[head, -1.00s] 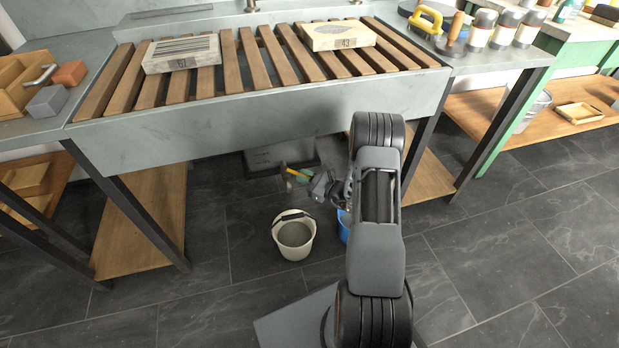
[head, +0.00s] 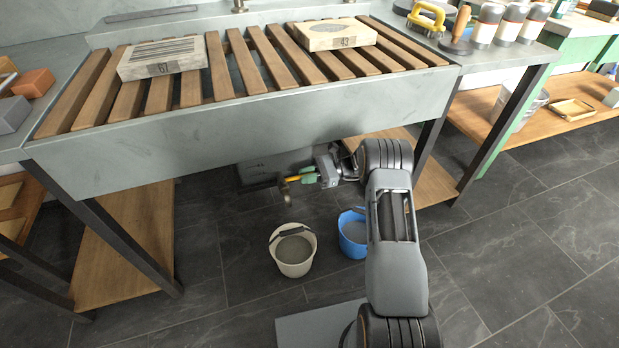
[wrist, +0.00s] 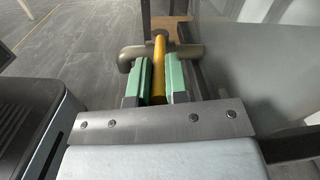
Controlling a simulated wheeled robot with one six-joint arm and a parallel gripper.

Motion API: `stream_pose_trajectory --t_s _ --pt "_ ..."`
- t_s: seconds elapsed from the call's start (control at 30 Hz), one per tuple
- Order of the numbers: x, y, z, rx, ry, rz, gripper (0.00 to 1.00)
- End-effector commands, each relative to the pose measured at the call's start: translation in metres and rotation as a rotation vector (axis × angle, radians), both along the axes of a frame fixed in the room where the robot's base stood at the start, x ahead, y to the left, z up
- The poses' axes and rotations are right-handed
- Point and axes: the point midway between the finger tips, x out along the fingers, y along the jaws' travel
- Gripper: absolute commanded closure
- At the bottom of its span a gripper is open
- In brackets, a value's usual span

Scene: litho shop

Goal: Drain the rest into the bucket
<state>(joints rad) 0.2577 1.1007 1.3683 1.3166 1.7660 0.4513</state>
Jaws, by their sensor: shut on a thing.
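My gripper (head: 305,178) reaches under the sink trough from the right; its green fingers (wrist: 158,82) are shut on a yellow handle (wrist: 159,66). The handle joins a dull brass-brown crosswise fitting (wrist: 165,52), which looks like a tap or valve. In the head view the fitting's dark end (head: 286,195) hangs down above and behind the cream bucket (head: 292,270). That bucket stands upright on the floor with grey contents. A blue bucket (head: 353,248), also with grey contents, stands to its right. I cannot see any flow from the fitting.
The grey sink trough (head: 240,130) overhangs my arm, with wooden slats and two stone blocks, 61 (head: 160,60) and 43 (head: 335,35), on top. A dark table leg (head: 433,140) is close to my arm. A grey box (head: 265,165) stands behind the fitting. Floor is clear front left.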

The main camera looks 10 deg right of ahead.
Motion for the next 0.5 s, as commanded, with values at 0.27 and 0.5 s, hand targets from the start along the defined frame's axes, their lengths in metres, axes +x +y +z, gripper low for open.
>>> stream_pose_trajectory --t_s 0.27,0.5 --pt "-0.0003 0.0013 -0.0009 0.002 0.001 0.073 1.0" --pt "-0.0005 0.0016 -0.0002 0.003 0.001 0.087 1.0"
